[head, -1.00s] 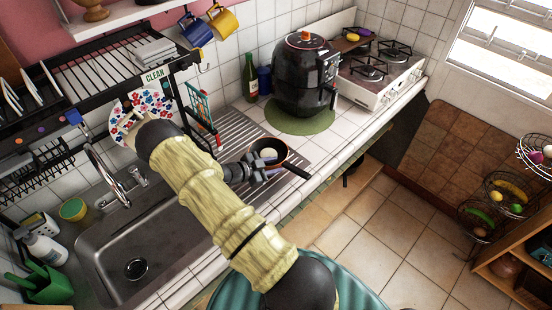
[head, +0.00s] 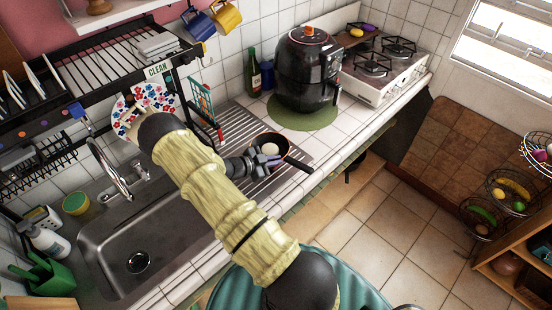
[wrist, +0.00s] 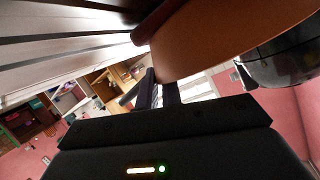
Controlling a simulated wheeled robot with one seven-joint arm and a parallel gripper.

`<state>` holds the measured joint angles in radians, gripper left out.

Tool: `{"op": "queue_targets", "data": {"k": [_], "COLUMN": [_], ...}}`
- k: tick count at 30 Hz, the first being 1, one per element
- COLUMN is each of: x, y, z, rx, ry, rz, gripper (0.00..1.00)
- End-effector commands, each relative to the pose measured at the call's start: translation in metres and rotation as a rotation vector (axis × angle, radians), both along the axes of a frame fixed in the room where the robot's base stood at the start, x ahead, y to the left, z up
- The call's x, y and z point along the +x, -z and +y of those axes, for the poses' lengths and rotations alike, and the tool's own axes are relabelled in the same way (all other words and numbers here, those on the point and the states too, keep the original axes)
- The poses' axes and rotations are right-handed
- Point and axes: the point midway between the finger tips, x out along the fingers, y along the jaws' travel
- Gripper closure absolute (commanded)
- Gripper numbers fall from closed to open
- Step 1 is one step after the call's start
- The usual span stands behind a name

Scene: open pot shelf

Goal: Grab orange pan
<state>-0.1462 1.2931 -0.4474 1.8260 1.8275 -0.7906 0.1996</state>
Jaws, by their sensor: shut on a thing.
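The orange pan (head: 287,143) is over the ribbed drainboard beside the sink, its dark inside facing up and its black handle (head: 300,165) pointing to the lower right. A small white thing lies in it. My gripper (head: 265,160) is at the pan's near side, shut on its wall. In the wrist view the pan's orange side (wrist: 210,42) fills the upper middle, and the dark fingers of my gripper (wrist: 157,92) meet its lower left edge. I cannot tell whether the pan is clear of the drainboard. My arm hides part of the drainboard.
The sink (head: 150,240) lies left of my arm. A black air fryer (head: 308,70) on a green mat and a gas stove (head: 385,70) stand farther back on the counter. A dish rack (head: 110,65) hangs above the sink. Floor space is free on the right.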

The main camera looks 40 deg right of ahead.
Motion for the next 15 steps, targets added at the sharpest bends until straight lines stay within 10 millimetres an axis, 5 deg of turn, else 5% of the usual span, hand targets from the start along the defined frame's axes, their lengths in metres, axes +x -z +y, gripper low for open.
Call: {"op": "queue_targets", "data": {"k": [15], "x": [0.001], "y": [-0.055], "z": [0.0], "rx": [-0.002], "ry": [0.002], "rz": [-0.006], "gripper": [1.0]}}
